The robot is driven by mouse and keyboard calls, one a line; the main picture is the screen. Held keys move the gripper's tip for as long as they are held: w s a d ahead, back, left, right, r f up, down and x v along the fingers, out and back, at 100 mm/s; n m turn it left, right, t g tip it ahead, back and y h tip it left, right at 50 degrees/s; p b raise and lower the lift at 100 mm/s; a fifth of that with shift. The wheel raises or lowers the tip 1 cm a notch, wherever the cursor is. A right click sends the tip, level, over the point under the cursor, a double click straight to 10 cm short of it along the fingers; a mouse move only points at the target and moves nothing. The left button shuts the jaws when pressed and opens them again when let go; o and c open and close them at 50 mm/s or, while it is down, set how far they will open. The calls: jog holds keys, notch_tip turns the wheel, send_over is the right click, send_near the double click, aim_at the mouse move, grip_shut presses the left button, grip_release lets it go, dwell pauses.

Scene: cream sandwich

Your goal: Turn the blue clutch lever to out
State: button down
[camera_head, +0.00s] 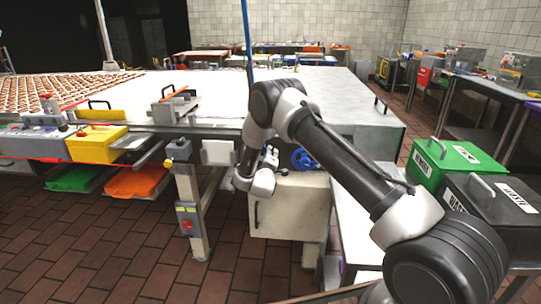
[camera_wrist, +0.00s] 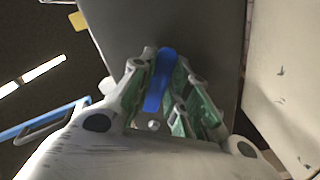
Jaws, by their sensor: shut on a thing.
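The blue clutch lever (camera_wrist: 161,78) shows in the wrist view as a short blue bar, slightly tilted, against a dark grey panel. My gripper (camera_wrist: 160,86) has its green-padded fingers on either side of the lever and is shut on it. No marking for the lever's out position is readable.
A blue handwheel (camera_head: 304,159) sits close to the right of my gripper above the cream cabinet (camera_head: 290,210). A post with a red button box (camera_head: 188,218) stands to the left. Green (camera_head: 445,165) and black (camera_head: 490,205) bins stand right of my arm. Tiled floor is clear at lower left.

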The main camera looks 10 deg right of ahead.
jog(key=shift+a+f+m, duration=0.15)
jog(key=shift+f+m, duration=0.05)
jog(key=shift+m, duration=0.5)
jog(key=shift+a+f+m, duration=0.15)
jog(key=shift+f+m, duration=0.05)
jog(key=shift+m, duration=0.5)
jog(key=m, duration=0.2)
jog(key=a+m, duration=0.1)
jog(key=shift+w+f, duration=0.2)
jog(key=shift+f, duration=0.1)
jog(key=m, duration=0.2)
jog(key=a+m, duration=0.1)
jog(key=m, duration=0.3)
jog(key=shift+w+a+f, duration=0.25)
jog(key=c, duration=1.4)
grip_release()
jog(key=shift+o, duration=0.2)
